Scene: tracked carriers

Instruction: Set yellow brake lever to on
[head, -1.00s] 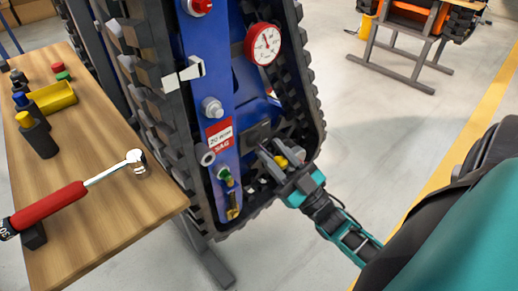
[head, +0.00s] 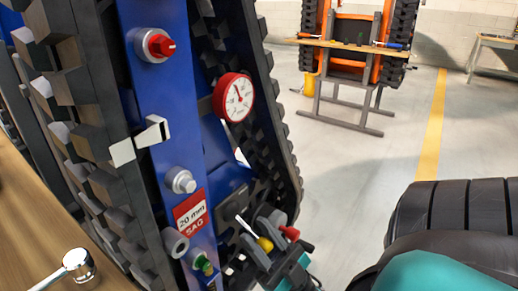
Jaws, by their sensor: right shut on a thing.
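The yellow brake lever's knob (head: 265,244) shows low on the blue side plate of the tracked carrier, beside the dark track. My right gripper (head: 267,238) comes from the lower right, and its grey fingers lie on both sides of the yellow knob. It is shut on the lever. The fingers hide part of the lever and its base. A red-tipped knob (head: 290,233) shows just right of the fingers. My left gripper is not in view.
Above on the blue plate (head: 150,92) are a red rotary knob (head: 160,46), a dial gauge (head: 238,97) and a white latch (head: 152,134). A wooden bench (head: 22,215) with a wrench (head: 75,264) stands left. The floor (head: 345,165) right of the carrier is open.

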